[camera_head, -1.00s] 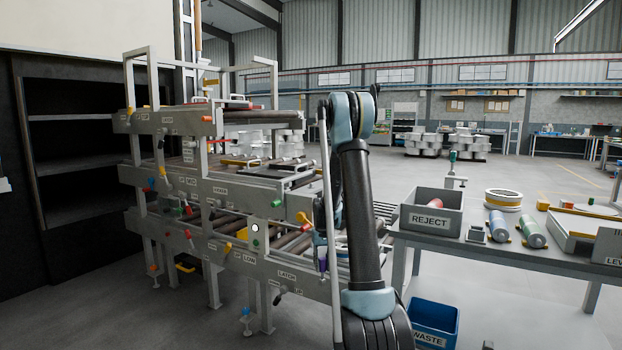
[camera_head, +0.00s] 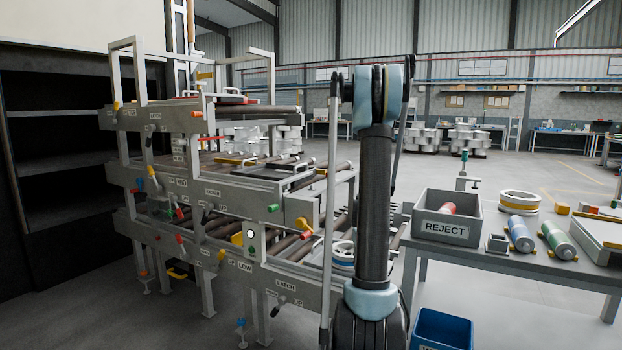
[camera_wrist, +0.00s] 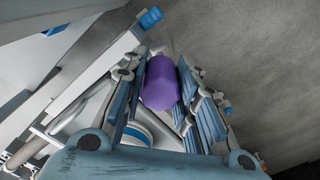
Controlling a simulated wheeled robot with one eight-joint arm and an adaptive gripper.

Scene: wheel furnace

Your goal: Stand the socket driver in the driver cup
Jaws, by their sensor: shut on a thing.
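In the wrist view my gripper (camera_wrist: 160,72) is shut on a purple, rounded cylindrical handle, taken as the socket driver (camera_wrist: 161,84). The handle lies between the two blue-padded fingers. The rest of the driver cannot be made out. In the head view my arm hides the gripper and the driver. A small grey square open-topped holder, possibly the driver cup (camera_head: 497,244), stands on the right table, just right of the REJECT bin. My gripper is apart from it.
The grey REJECT bin (camera_head: 447,231) holds a red item. A white ring (camera_head: 519,202), a blue roller (camera_head: 521,234) and a green roller (camera_head: 558,240) lie on the table. A tiered roller rack (camera_head: 225,190) stands left. A blue waste bin (camera_head: 442,330) is on the floor.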

